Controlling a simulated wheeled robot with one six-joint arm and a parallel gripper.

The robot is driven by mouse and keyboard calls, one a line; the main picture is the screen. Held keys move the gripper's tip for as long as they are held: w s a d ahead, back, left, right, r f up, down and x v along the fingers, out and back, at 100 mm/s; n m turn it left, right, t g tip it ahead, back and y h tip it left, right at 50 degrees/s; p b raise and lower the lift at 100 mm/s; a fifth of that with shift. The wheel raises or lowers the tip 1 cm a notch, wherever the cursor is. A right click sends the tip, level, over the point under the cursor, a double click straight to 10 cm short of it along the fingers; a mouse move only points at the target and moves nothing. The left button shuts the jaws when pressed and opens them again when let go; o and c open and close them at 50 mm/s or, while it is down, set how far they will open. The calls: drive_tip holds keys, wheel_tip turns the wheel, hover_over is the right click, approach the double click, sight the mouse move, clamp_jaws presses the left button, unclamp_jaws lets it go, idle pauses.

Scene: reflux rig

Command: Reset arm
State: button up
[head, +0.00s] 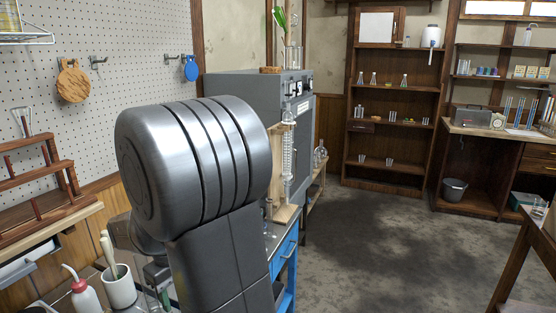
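A large grey rounded link of my own arm (190,165) fills the middle of the head view, with a dark lower link below it. My gripper is not visible. A glass coil condenser (288,150) stands upright on a wooden stand (277,205), just right of my arm. Its lower part and whatever is beneath it are partly hidden by the arm.
At lower left are a wash bottle (84,297), a white mortar or cup (118,287) and a wooden rack (35,180). Open floor (385,245) lies to the right, before a bookcase (392,145).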

wheel_tip(320, 180, down, 8)
drive_tip(key=shift+r+b, duration=0.1)
drive_tip(key=shift+b, duration=0.25)
drive_tip(key=shift+r, duration=0.3)
drive_tip(key=shift+f, duration=0.15)
